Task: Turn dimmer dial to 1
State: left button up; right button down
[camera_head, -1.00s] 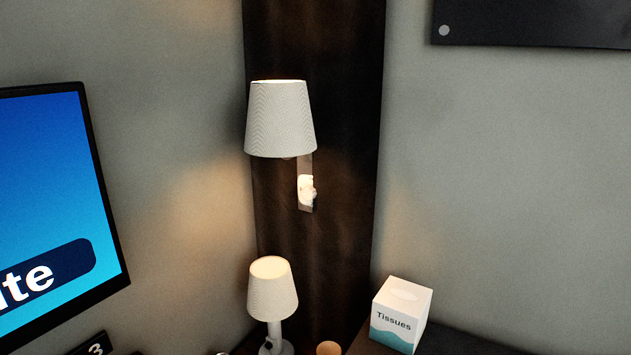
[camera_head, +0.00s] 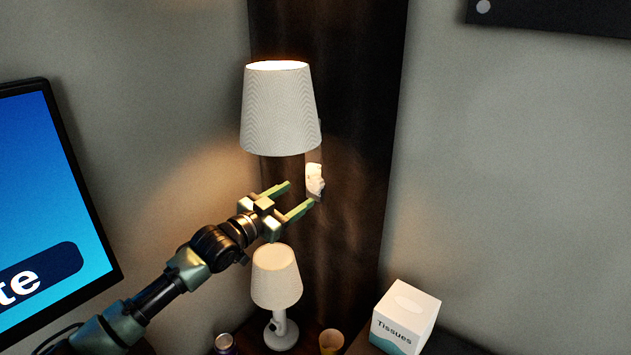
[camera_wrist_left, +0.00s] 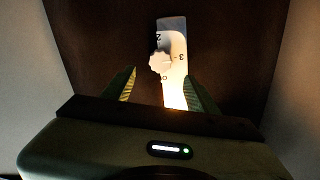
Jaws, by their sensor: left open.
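The white dimmer dial (camera_head: 315,181) is on a narrow light wall plate (camera_head: 313,158), on the dark panel just below the upper lamp shade. In the left wrist view the dial (camera_wrist_left: 159,63) is a knobbed white knob, with numerals such as 2, 3 and 0 around it on the bright plate (camera_wrist_left: 173,40). I cannot tell which numeral it points to. My left gripper (camera_head: 300,194) is open and empty, just in front of and slightly below the dial. In the wrist view its fingers (camera_wrist_left: 160,76) stand either side of the dial's lower area, apart from it. My right gripper is not in view.
The lit wall lamp (camera_head: 280,108) hangs just above the left gripper. A table lamp (camera_head: 276,277) stands below it, near a cup (camera_head: 331,341) and a can (camera_head: 225,343). A tissue box (camera_head: 405,317) is at lower right, a screen (camera_head: 50,210) at left.

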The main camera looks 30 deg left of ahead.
aim_at(314, 184)
pick_arm(q)
jog(key=w+p, duration=0.2)
jog(key=w, duration=0.4)
jog(key=shift+w+d, duration=0.15)
jog(key=shift+d, duration=0.05)
jog(key=shift+w, duration=0.3)
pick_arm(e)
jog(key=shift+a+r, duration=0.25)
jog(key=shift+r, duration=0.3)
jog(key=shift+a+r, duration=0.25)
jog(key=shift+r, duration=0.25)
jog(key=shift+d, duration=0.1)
pick_arm(q)
grip_shut()
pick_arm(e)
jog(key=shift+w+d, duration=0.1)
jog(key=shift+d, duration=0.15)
